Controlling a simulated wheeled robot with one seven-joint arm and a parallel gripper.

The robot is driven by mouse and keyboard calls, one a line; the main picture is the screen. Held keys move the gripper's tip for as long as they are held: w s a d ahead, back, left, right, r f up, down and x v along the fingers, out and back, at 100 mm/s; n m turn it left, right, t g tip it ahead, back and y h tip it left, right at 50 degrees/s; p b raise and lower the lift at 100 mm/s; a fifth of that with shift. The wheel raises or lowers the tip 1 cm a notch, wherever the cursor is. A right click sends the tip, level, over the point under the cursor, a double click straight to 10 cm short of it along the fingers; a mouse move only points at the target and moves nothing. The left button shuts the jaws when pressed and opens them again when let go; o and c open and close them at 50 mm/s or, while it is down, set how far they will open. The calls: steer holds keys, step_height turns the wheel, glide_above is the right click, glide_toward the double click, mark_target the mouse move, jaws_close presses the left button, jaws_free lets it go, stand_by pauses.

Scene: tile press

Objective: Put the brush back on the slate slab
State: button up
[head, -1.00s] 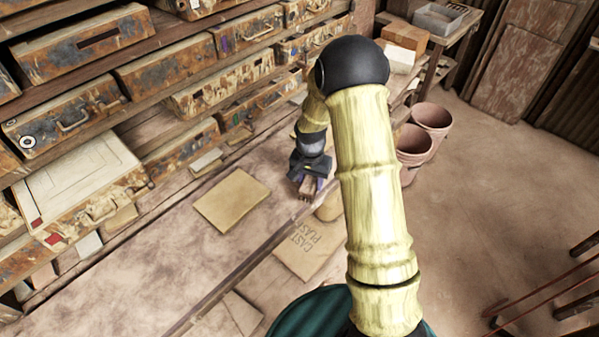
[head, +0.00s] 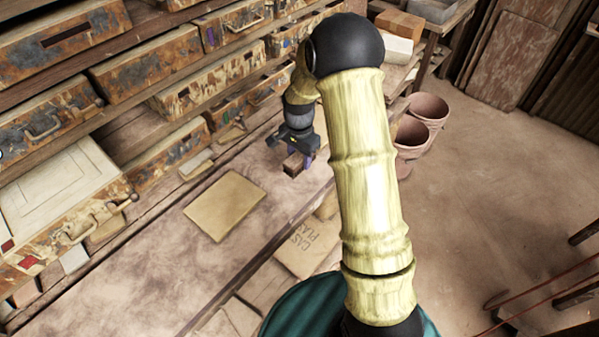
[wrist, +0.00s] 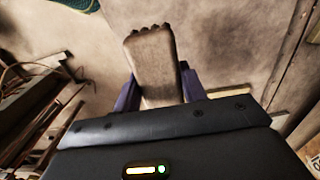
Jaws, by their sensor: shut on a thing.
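My gripper (head: 295,158) is above the far part of the bench, with its purple fingers shut on a brown wooden block-shaped thing, which I take for the brush (head: 292,165). In the wrist view the brush (wrist: 152,62) stands out between the two fingers (wrist: 158,92), with a dark, scalloped far end. It appears held clear of the bench top. A flat tan square (head: 225,205) lies on the bench, nearer and to the left of my gripper. I cannot tell whether this is the slate slab; nothing plainly slate-coloured shows.
Shelves of rusty drawers (head: 145,65) line the left and back of the bench (head: 150,255). A plaster bag (head: 308,247) lies below the bench's right edge. Terracotta pots (head: 428,108) stand on the floor at right. The bench around the tan square is mostly clear.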

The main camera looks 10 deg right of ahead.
mark_target(299, 155)
steer(key=shift+f, duration=1.5)
steer(key=shift+f+p, duration=0.65)
steer(key=shift+f, duration=1.2)
steer(key=shift+f, duration=0.1)
steer(key=o, duration=1)
step_height(299, 155, up, 12)
steer(key=b, duration=0.2)
steer(key=shift+a+b, duration=0.1)
steer(key=shift+b, duration=0.3)
